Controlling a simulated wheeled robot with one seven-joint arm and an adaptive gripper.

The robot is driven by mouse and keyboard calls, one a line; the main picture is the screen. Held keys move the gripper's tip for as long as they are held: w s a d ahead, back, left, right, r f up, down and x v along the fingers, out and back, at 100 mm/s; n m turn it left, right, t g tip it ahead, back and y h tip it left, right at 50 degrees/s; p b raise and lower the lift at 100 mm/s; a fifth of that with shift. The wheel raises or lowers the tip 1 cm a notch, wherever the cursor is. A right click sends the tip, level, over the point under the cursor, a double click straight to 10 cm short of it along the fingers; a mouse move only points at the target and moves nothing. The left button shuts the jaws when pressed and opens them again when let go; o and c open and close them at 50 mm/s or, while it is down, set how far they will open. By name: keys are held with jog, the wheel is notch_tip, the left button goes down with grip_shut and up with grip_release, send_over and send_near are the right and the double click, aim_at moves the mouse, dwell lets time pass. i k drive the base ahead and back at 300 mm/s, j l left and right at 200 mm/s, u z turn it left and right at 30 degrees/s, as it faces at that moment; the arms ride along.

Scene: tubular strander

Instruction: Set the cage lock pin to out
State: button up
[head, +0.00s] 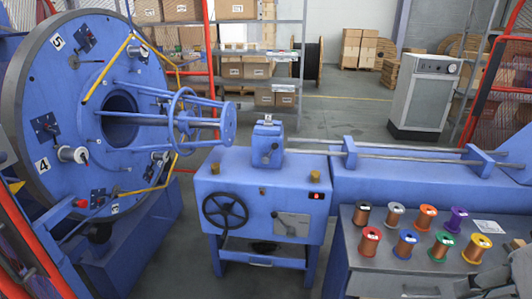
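The large blue cage disc (95,110) stands at the left with numbered positions, a central opening and a spool of pale wire on its face. A red knob (81,203) sits on a blue bracket at the disc's lower edge. It looks like the cage lock pin's handle, but whether the pin is in or out cannot be told. A grey shape at the lower right corner seems to be my gripper (486,284), cut off by the frame. Its fingers are not clear. It is far from the red knob.
A blue machine stand (262,195) with a black handwheel (225,211) stands in the middle. A bench (385,272) with several coloured spools is at the right. Red guard posts (27,245) flank the disc. Grey floor shows between the disc and the stand.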

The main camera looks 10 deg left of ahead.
aim_at(82, 204)
jog(key=u, duration=2)
